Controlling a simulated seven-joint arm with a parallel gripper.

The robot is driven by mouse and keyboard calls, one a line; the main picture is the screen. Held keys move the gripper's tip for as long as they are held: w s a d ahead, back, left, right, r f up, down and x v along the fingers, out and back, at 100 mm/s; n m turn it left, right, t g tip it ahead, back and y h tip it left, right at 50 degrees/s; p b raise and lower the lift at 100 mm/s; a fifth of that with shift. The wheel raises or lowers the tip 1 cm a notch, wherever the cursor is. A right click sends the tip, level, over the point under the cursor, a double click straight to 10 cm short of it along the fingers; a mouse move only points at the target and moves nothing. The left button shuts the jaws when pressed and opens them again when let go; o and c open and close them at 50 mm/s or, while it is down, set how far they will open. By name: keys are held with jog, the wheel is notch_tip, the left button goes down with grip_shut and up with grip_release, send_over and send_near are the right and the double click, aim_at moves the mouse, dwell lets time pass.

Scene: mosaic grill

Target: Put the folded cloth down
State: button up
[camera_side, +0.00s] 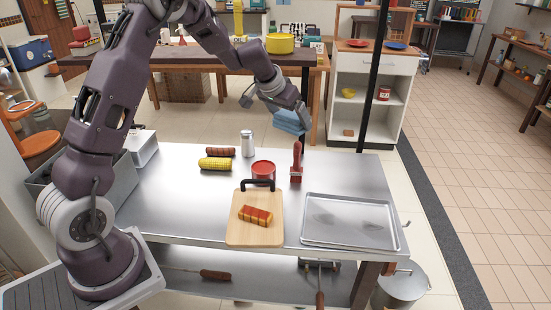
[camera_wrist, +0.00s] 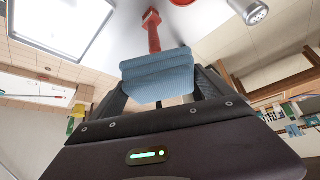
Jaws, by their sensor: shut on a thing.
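The folded cloth is a light blue, ribbed pad. In the side view the cloth (camera_side: 289,121) hangs at the end of my arm, above the far edge of the steel table. In the wrist view the cloth (camera_wrist: 158,76) lies across the front of my gripper (camera_wrist: 158,98), between its two dark fingers. My gripper (camera_side: 296,109) is shut on the cloth and holds it in the air. The cloth covers part of the fingertips.
Below stand a red-handled tool (camera_side: 297,165), a shaker (camera_side: 247,143) and a red tin (camera_side: 263,171). A metal tray (camera_side: 318,242) lies front right. A cutting board (camera_side: 240,235) with food lies centre; corn (camera_side: 215,164) and a sausage (camera_side: 220,152) lie left. Bare steel (camera_side: 345,170) shows back right.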

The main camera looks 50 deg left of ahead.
jog(key=w+a+f+n+y, duration=0.1)
jog(key=a+f, duration=0.2)
jog(key=a, duration=0.3)
jog(key=w+a+f+n, duration=0.1)
jog(key=a+f, duration=0.2)
jog(key=a, duration=0.4)
jog(key=f, duration=1.3)
jog(key=shift+w, duration=0.2)
jog(key=shift+w+f, duration=0.1)
jog(key=shift+f, duration=0.15)
jog(key=w, duration=0.1)
jog(key=w+a, duration=0.1)
jog(key=w, duration=0.1)
jog(key=shift+w+a, duration=0.15)
jog(key=shift+a, duration=0.05)
jog(key=shift+w+f, duration=0.15)
jog(key=shift+f, duration=0.35)
